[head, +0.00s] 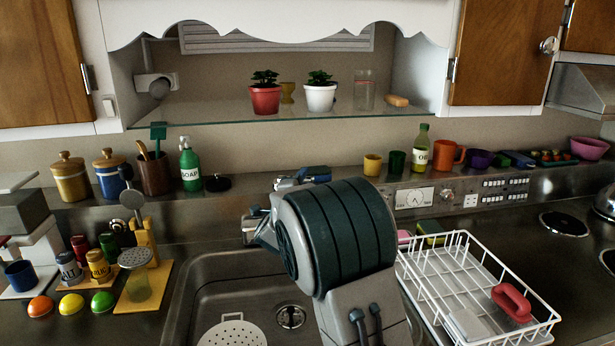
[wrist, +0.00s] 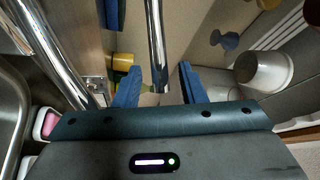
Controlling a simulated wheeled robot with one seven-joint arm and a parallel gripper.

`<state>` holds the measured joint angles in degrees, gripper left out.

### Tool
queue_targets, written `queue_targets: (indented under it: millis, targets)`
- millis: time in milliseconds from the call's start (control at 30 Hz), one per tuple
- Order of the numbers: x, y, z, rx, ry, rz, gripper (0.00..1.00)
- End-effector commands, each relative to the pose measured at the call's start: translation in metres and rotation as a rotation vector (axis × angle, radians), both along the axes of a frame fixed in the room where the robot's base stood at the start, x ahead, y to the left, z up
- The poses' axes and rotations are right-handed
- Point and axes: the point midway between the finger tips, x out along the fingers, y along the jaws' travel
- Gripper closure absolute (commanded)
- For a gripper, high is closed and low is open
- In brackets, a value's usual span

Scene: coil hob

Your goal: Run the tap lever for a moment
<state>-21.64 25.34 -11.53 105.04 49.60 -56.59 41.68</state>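A chrome bar (wrist: 155,45), which looks like the tap lever, comes down from the top of the wrist view. Its lower end shows between the two blue fingers of my gripper (wrist: 158,88). The fingers stand apart, with a gap on each side of the bar; I cannot tell whether either touches it. A thicker chrome tube (wrist: 52,52), likely the tap's spout, slants at the left of the wrist view.
The steel sink (head: 205,283) holds a white perforated disc (head: 232,330). A white dish rack (head: 450,280) with a red item stands to its right. A green soap bottle (head: 190,168) stands on the back ledge. A glass shelf (head: 220,118) with potted plants hangs above.

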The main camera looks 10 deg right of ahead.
Motion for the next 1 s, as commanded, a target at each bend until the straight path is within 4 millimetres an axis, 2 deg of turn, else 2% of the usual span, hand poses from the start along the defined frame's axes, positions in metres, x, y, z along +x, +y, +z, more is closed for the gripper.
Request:
queue_targets:
  millis: [167, 467, 567, 600, 800, 1000]
  targets:
    - [0.013, -0.007, 0.002, -0.001, 0.0, 0.0, 0.63]
    - [0.014, -0.008, 0.002, -0.001, 0.0, 0.0, 0.63]
    - [0.014, -0.008, 0.002, -0.001, 0.0, 0.0, 0.88]
    - [0.014, -0.008, 0.002, -0.001, 0.0, 0.0, 0.99]
    - [0.014, -0.007, 0.004, -0.005, 0.006, 0.001, 1.0]
    - [0.017, -0.004, 0.019, -0.081, 0.085, 0.0, 1.0]
